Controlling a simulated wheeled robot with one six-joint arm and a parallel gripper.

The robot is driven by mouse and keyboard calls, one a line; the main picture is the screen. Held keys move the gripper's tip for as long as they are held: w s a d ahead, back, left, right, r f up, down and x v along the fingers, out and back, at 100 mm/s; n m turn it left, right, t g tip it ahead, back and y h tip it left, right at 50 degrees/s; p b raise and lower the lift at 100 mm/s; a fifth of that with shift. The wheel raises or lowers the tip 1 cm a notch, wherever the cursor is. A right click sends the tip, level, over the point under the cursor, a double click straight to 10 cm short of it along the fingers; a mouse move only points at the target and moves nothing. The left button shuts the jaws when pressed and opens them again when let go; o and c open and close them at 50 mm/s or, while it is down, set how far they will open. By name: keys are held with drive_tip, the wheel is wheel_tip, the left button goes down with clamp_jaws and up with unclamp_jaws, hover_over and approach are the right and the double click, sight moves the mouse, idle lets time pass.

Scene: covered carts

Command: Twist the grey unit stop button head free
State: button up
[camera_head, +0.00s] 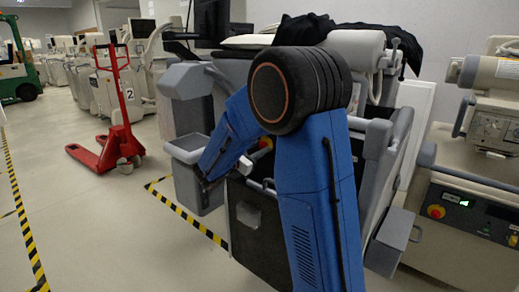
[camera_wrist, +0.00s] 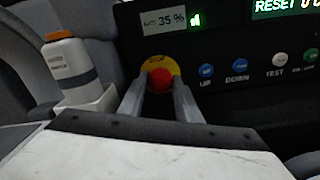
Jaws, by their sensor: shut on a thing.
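The stop button's red head (camera_wrist: 160,78) sits on a yellow round plate (camera_wrist: 160,62) on a dark control panel in the wrist view. My gripper (camera_wrist: 160,88) has one finger on each side of the red head and is shut on it. The head appears still seated against its plate. In the head view the grey unit (camera_head: 258,240) stands in front of me. A small red and yellow spot (camera_head: 266,143) shows beside my blue arm, which hides most of the panel. My fingers cannot be made out there.
Right of the button are blue UP (camera_wrist: 206,70) and DOWN buttons, a white TEST button (camera_wrist: 279,59) and a green one. A bottle (camera_wrist: 70,68) stands in a white holder at left. A beige unit (camera_head: 465,235) with its own red button stands at right. Floor is open at left, near a red pallet jack (camera_head: 120,120).

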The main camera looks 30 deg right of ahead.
idle(0.4)
drive_tip(key=o, duration=1.1)
drive_tip(key=shift+a, duration=0.1)
drive_tip(key=v, duration=1.7)
drive_tip(key=shift+s, duration=0.1)
